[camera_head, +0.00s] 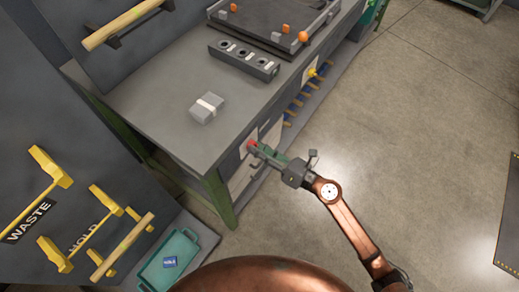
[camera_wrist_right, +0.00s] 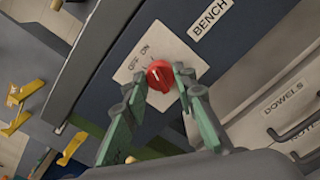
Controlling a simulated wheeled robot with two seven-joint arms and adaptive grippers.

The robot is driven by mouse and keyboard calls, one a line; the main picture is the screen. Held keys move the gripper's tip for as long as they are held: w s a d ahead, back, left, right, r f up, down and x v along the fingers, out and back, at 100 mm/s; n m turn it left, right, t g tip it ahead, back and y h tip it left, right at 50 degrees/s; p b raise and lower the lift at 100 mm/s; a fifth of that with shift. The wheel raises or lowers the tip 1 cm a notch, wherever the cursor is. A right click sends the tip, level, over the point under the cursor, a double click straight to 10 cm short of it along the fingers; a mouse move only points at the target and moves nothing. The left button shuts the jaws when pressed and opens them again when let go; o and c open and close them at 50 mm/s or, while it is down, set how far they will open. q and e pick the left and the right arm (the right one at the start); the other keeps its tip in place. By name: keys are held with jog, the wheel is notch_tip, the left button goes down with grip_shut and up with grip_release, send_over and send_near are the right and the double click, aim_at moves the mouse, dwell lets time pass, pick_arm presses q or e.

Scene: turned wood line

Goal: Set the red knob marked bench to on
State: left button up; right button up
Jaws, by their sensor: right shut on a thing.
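The red knob (camera_wrist_right: 159,74) sits on a pale plate (camera_wrist_right: 139,69) lettered OFF and ON, below a BENCH label (camera_wrist_right: 210,19). In the right wrist view, my right gripper (camera_wrist_right: 161,82) has its green fingers on either side of the knob, shut on it. I cannot tell clearly which word the knob's pale mark points at. In the head view the knob (camera_head: 251,144) shows small on the front of the grey bench, with my right gripper (camera_head: 259,150) at it. My left gripper is not in view.
The grey bench (camera_head: 150,103) carries a small grey block (camera_head: 206,108) with a pale band and a dark holed rack (camera_head: 243,60). A DOWELS label (camera_wrist_right: 284,97) is right of the knob. A teal tray (camera_head: 168,262) lies lower left.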

dwell(0.4)
jog(key=o, duration=1.2)
jog(key=shift+c, duration=0.2)
jog(key=shift+d, duration=0.1)
jog(key=v, duration=1.2)
jog(key=shift+w, duration=0.1)
